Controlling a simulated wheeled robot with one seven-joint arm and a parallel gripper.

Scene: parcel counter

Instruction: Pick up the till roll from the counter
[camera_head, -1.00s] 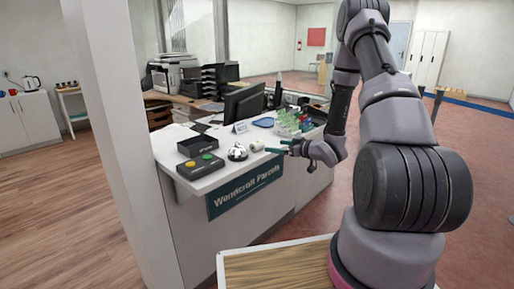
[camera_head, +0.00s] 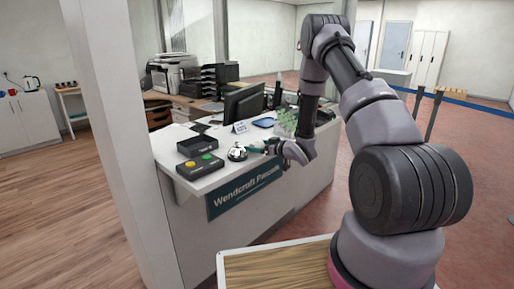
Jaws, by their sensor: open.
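My gripper (camera_head: 262,148) is open at the front part of the counter (camera_head: 215,178), just right of the silver bell. Its teal fingers reach left at about the height of the counter top. The small white till roll stood on the counter right of the bell in the earlier view. My fingers now cover that spot, so the roll is mostly hidden. I cannot tell whether the fingers are around it or in front of it.
The silver bell (camera_head: 237,152) stands close to my fingertips. A button box (camera_head: 200,166) and a black tray (camera_head: 193,146) lie further left. A sign (camera_head: 240,127), a blue dish (camera_head: 263,122) and a monitor (camera_head: 243,103) are behind.

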